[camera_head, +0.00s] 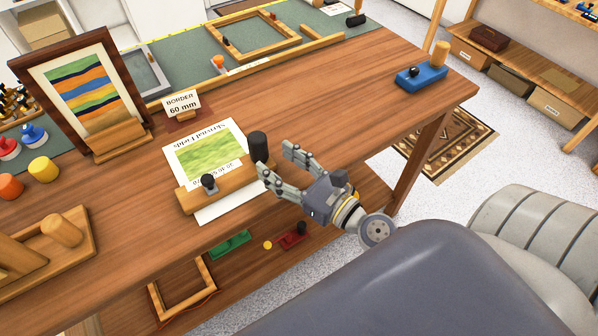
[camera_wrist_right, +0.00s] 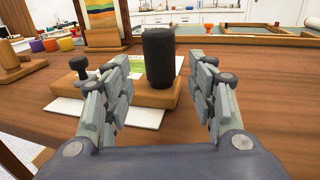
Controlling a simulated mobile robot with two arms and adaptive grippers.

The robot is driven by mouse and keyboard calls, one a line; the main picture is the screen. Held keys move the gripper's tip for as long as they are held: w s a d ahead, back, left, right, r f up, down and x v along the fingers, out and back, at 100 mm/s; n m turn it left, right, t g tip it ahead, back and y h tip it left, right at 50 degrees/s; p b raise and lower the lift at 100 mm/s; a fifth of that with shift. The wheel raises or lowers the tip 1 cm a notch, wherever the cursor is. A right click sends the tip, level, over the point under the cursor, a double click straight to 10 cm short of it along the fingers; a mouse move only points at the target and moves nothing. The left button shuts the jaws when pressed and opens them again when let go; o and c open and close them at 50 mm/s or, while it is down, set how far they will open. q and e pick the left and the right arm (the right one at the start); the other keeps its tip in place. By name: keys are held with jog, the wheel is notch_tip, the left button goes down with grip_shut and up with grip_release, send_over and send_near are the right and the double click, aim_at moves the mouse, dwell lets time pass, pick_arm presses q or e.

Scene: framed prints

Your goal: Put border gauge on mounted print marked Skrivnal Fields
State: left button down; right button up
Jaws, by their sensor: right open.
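The mounted print marked Skrivnal Fields (camera_head: 205,143) lies flat on the wooden table, its lettering upside down in the head view. It is white with a green landscape. A wooden bar with a small black knob and a thick black upright handle, apparently the border gauge (camera_head: 228,180), lies across the print's near part and hides some of it. The gauge also shows in the wrist view (camera_wrist_right: 160,95). My right gripper (camera_head: 276,160) is open and empty, just right of the black handle (camera_head: 258,147). In the wrist view the handle stands ahead, between the finger lines. My left gripper is out of view.
A sign reading BORDER 60 mm (camera_head: 182,103) stands behind the print. A framed striped picture (camera_head: 76,88) stands at left. A blue tool with a wooden handle (camera_head: 421,76) stands near the right corner. A wooden holder (camera_head: 40,258) is at front left. The table's middle right is clear.

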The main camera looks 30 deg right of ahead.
jog(key=b+v, duration=0.2)
jog(key=v, duration=0.2)
jog(key=shift+f, duration=0.15)
jog(key=shift+s+d+b, duration=0.15)
jog(key=shift+s+b, duration=0.3)
jog(key=shift+s, duration=0.1)
